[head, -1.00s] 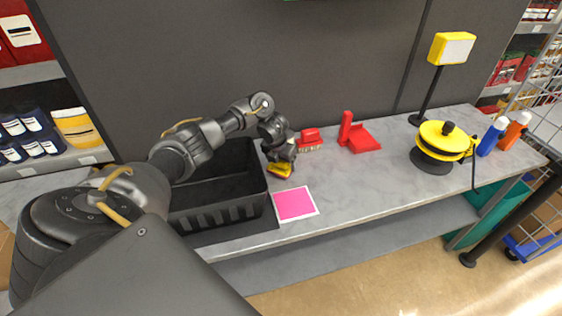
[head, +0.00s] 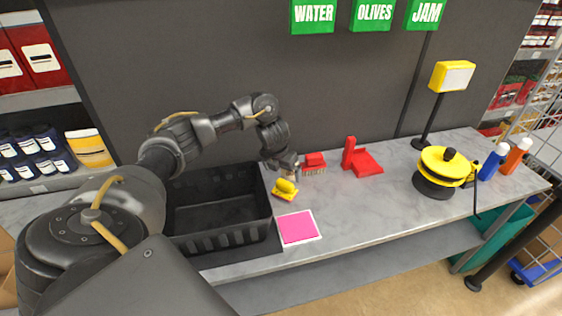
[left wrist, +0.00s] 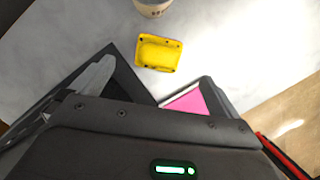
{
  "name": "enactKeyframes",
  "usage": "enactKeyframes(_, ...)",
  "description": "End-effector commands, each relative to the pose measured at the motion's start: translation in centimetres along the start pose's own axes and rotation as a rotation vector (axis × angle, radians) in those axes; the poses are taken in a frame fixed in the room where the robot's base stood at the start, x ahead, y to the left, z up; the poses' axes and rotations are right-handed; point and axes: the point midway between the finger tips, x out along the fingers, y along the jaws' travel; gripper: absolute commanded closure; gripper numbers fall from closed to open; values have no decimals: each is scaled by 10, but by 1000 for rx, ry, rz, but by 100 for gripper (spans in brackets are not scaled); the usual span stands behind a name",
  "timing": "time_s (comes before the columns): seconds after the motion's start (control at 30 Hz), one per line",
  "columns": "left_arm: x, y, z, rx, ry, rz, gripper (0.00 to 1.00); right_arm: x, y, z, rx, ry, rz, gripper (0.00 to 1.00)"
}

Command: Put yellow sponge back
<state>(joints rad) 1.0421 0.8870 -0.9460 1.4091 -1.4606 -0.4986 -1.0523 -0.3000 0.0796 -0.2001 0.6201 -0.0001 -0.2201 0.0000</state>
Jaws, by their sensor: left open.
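The yellow sponge (head: 285,190) lies on the grey counter, right of the black crate and behind the pink square. It also shows in the left wrist view (left wrist: 158,53), beyond the jaws and apart from them. My left gripper (head: 288,168) is open and empty, close behind the sponge in the head view. Its two spread jaws (left wrist: 165,92) show in the left wrist view. The pink square with a white edge (head: 298,228) lies flat at the counter's front; part of it shows between the jaws (left wrist: 187,102). My right gripper is not in view.
The empty black crate (head: 222,240) stands left of the sponge. A red brush (head: 315,160) and a red dustpan (head: 364,161) are near the back wall. A yellow reel (head: 445,165) and two bottles stand at the right. The counter between dustpan and reel is clear.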

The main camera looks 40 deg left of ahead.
Motion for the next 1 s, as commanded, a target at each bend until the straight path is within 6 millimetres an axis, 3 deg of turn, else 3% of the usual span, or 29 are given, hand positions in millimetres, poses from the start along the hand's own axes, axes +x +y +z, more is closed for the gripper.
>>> enactKeyframes(0.1, -18, 0, 2, 3, -4, 0, 0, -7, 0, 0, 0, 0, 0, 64)
enactKeyframes(0.23, -25, 0, 1, 1, -2, -1, 0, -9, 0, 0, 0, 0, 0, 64)
enactKeyframes(0.83, -25, -1, 0, 0, -1, -2, 0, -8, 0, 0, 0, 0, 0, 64)
enactKeyframes(0.93, -22, -10, 1, -9, -2, -23, 0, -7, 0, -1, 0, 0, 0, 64)
enactKeyframes(1.0, -16, -28, 3, -27, -2, -62, 0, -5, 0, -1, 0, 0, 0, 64)
